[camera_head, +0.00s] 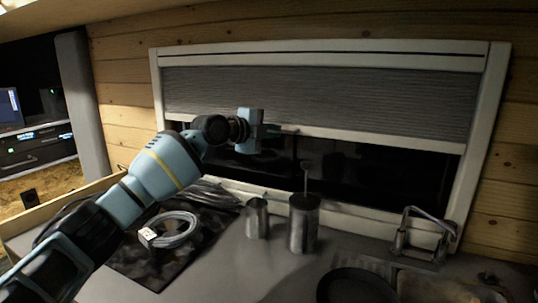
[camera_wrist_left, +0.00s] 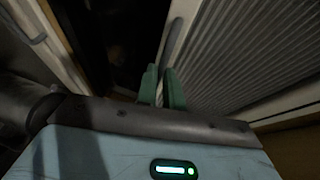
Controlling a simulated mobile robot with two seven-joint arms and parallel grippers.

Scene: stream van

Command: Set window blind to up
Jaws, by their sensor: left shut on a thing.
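The window blind (camera_head: 330,97) is a grey pleated shade in a white frame. It covers the upper part of the window, and the dark glass shows below its white bottom rail (camera_head: 370,142). My left gripper (camera_head: 276,130) is at the bottom rail, left of its middle, and is shut on it. In the left wrist view the two green fingers (camera_wrist_left: 162,88) are close together at the rail, with the pleated blind (camera_wrist_left: 240,50) to the right. The exact grip is partly hidden by the fingers. My right gripper is not in view.
On the counter below stand a metal cup (camera_head: 257,219) and a metal canister (camera_head: 303,225) with an upright rod. A coiled grey cable (camera_head: 176,230) lies on a dark mat at left.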

